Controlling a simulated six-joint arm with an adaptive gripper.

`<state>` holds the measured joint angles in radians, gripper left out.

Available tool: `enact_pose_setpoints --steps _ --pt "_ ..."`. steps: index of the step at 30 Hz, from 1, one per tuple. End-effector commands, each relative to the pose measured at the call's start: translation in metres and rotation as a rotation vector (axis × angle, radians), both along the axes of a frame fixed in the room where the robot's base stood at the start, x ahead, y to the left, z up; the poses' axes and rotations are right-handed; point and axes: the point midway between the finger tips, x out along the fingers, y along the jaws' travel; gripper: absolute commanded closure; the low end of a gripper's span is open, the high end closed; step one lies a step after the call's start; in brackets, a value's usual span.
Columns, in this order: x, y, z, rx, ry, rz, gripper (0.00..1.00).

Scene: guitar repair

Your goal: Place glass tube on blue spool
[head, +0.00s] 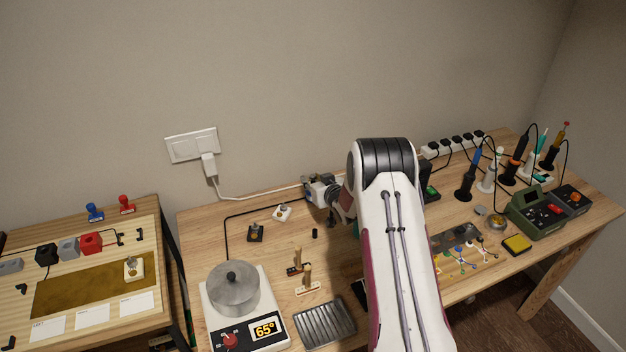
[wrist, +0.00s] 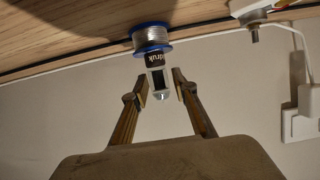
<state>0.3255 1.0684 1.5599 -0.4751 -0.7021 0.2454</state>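The blue spool (wrist: 152,36), with blue rims and grey wire wound on it, rests on the table at the top of the wrist view, which looks upside down. The glass tube (wrist: 157,80), clear with a dark and white printed label, stands on end against the spool's face, away from the table. My gripper (wrist: 163,85) has a finger on each side of the tube. The fingers are apart, with a visible gap on the right; on the left I cannot tell whether finger and tube touch. In the head view my gripper (head: 330,200) is at the table's back; spool and tube cannot be made out there.
A white power adapter (head: 209,164) and its cable run from the wall socket to the table's back edge. A hot plate (head: 245,318) with a lidded pot (head: 233,287) stands front left. Several soldering irons and a green device (head: 537,213) stand to the right.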

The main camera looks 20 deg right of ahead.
Motion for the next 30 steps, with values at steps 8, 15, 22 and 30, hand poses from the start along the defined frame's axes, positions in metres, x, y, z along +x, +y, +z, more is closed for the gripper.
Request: enact_pose_setpoints --steps 8,15,22,30 --pt "0.000 0.000 0.000 0.000 0.000 0.000 0.67" --pt "0.000 0.000 0.004 0.000 -0.001 0.000 0.67" --pt "-0.010 0.000 0.008 0.000 0.000 0.000 0.67" --pt "-0.032 -0.001 0.017 0.001 0.000 -0.001 0.67"
